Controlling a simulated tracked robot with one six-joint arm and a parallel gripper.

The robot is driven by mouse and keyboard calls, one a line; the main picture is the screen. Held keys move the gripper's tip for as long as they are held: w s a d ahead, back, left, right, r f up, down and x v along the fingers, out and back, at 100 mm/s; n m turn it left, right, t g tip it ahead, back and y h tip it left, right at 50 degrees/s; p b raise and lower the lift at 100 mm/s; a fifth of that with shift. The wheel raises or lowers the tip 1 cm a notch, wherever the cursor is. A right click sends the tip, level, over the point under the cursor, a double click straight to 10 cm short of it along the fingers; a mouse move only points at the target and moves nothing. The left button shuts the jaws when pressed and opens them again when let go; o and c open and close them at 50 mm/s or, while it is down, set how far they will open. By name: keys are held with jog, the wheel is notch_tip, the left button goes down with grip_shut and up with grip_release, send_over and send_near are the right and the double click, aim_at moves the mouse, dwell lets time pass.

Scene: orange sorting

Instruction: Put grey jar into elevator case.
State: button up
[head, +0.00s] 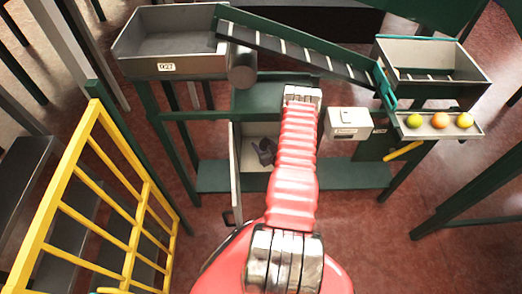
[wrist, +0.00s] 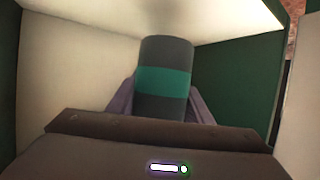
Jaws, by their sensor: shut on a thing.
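The grey jar (wrist: 165,52) with a teal band stands out ahead of my wrist in the wrist view. My gripper (wrist: 163,103) is shut on it, with a purple finger on each side. Pale walls surround the jar there, with a green panel at the right. In the head view, my gripper (head: 264,151) is small and dark, inside or in front of an open pale-lined case (head: 248,188) below the machine. I cannot tell if this is the elevator case. The jar is not clearly visible there, and my red arm covers the case's right part.
A grey door (head: 235,165) stands open at the case's left. A grey bin (head: 165,65) is above left, and a sloped conveyor (head: 290,48) runs to another bin (head: 430,55). A small tray (head: 415,129) holds fruit. A yellow railing (head: 92,205) stands at left.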

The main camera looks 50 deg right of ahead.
jog(key=shift+f, duration=2.05)
jog(key=o, duration=1.2)
jog(key=shift+f, duration=0.1)
jog(key=shift+s+r, duration=0.2)
jog(key=shift+s, duration=0.05)
jog(key=v, duration=1.1)
jog(key=shift+s+a, duration=0.2)
jog(key=shift+s, duration=0.05)
